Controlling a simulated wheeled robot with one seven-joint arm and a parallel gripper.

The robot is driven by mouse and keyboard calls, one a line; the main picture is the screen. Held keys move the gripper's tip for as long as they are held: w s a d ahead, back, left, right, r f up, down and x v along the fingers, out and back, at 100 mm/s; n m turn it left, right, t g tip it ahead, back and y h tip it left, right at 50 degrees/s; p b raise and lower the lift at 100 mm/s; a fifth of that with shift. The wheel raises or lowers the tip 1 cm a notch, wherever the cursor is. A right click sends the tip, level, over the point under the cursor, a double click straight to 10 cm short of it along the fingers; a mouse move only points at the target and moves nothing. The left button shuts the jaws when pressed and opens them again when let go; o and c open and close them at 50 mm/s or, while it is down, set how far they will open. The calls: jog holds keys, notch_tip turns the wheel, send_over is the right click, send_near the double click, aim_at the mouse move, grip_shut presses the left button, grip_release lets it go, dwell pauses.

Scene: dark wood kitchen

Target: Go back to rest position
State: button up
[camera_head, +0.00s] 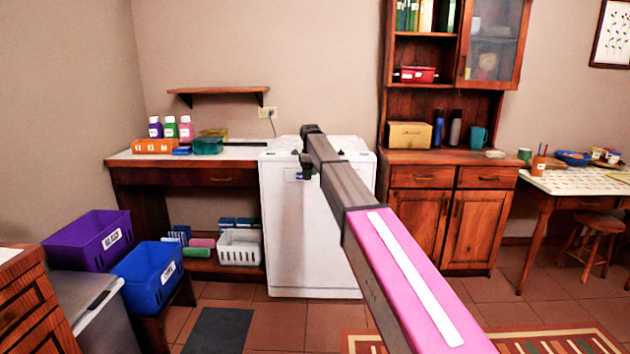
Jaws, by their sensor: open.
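My arm reaches forward from the bottom right of the head view, with a pink link nearest and dark links beyond. My gripper (306,174) is small and dark at the arm's far end and hangs downward. In the picture it lies in front of the upper part of a white appliance (310,245). I see nothing held in it. The fingertips are small at this distance, and I cannot tell whether they touch the appliance.
A wooden counter (240,153) with bottles and boxes stands left of the appliance. A wooden cabinet (431,210) stands to its right. Purple (88,240) and blue (150,277) bins are at lower left. A table (567,183) and stool (597,228) stand at right.

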jog(key=s+d+f+m, duration=0.3)
jog(key=s+d+f, duration=0.3)
jog(key=s+f, duration=0.3)
jog(key=s+d+f+m, duration=0.3)
jog(key=s+d+f, duration=0.3)
jog(key=s+f, duration=0.4)
jog(key=s+d+f+m, duration=0.2)
jog(key=s+d+f, duration=0.1)
jog(key=s, duration=0.5)
jog(key=s+d+f+m, duration=0.3)
jog(key=s+f, duration=0.2)
jog(key=s, duration=0.4)
jog(key=s+d+f+m, duration=0.3)
jog(key=s+f, duration=0.1)
jog(key=s, duration=0.5)
jog(key=shift+s+f, duration=0.15)
jog(key=shift+s, duration=0.05)
jog(key=shift+c, duration=0.3)
